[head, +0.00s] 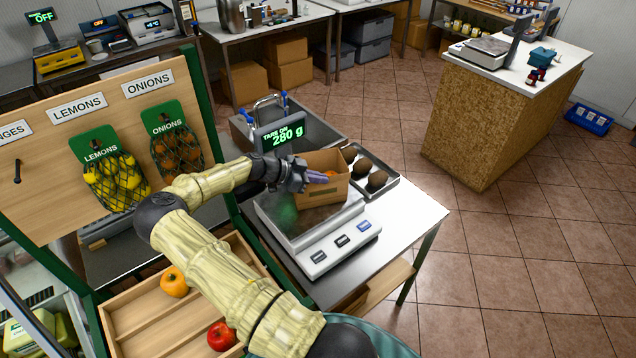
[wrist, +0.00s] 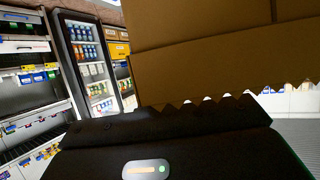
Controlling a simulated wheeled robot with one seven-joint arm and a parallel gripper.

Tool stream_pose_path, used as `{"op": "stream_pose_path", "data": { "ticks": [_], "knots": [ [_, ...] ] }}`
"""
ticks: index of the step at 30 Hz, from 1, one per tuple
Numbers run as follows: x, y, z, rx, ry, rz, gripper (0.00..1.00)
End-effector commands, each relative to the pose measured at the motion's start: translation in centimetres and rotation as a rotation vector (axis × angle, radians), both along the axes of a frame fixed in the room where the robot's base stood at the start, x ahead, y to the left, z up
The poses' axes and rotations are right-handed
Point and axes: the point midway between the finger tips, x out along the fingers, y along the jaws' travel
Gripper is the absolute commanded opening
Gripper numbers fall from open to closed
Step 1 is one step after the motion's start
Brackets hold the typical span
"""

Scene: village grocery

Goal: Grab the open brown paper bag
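The open brown paper bag (head: 324,194) stands on the weighing scale's metal plate, with something orange inside its open top. My gripper (head: 314,177) is at the bag's left upper rim, its purple fingertips reaching over the opening. In the wrist view the bag's brown side (wrist: 225,60) fills the upper right, with its zigzag rim close against the dark gripper body (wrist: 165,135). The fingers do not show clearly enough to tell whether they are apart or closed on the rim.
The scale (head: 340,243) has a display (head: 281,134) reading 280 g.

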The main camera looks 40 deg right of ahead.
Motion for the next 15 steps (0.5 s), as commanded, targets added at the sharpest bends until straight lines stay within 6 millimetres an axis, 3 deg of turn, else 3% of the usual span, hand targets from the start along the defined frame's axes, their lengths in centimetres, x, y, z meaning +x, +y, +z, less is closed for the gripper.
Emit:
{"op": "stream_pose_path", "data": {
  "ticks": [10,15],
  "knots": [
    [0.0,0.0,0.3,-0.001,-0.002,0.0,0.0],
    [0.1,0.0,2.0,-0.002,-0.004,-0.001,0.0]
  ]
}}
